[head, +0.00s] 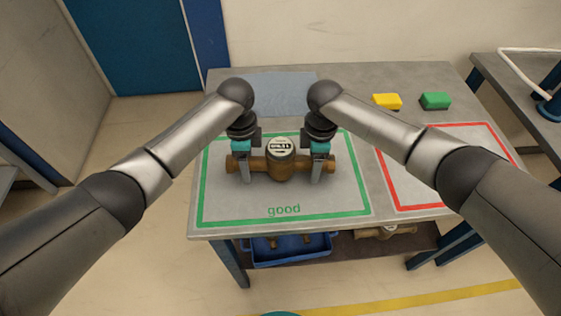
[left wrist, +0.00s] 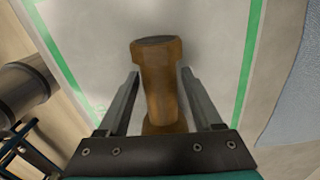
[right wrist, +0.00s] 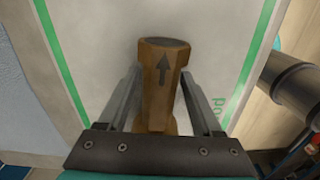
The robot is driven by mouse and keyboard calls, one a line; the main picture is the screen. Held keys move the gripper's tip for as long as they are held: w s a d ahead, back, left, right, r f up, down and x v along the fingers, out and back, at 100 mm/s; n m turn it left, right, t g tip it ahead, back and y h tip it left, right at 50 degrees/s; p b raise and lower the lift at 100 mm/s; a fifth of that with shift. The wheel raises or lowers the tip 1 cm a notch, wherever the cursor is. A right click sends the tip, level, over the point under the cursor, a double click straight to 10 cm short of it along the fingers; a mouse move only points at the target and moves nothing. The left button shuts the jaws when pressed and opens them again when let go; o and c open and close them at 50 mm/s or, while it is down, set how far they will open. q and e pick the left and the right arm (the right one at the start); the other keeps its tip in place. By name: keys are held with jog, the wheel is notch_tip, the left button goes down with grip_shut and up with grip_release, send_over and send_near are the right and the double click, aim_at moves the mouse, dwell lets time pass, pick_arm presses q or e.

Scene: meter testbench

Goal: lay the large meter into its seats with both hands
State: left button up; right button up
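The large meter, a brown body with a white round dial (head: 281,147), lies level across the green-framed "good" area (head: 284,196) in the head view. I cannot tell whether it touches the bench top. My left gripper (head: 246,180) points down around its left pipe end; that end (left wrist: 160,90) sits between the fingers in the left wrist view, with narrow gaps on both sides. My right gripper (head: 317,180) straddles the right pipe end (right wrist: 162,95), which bears a dark arrow, with similar narrow gaps. Both grippers look open. I cannot make out any seats.
A red-framed area (head: 418,205) is bare on the right. A yellow block (head: 386,101) and a green block (head: 435,100) stand behind it. A blue-grey mat (head: 285,92) lies at the back. A blue bin (head: 290,256) and another meter (head: 388,232) are on the lower shelf.

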pick_arm(q)
grip_shut()
pick_arm(e)
grip_shut()
pick_arm(q)
jog(key=shift+w+r, duration=0.1)
pick_arm(e)
jog(key=shift+w+r, duration=0.1)
dwell(0.7)
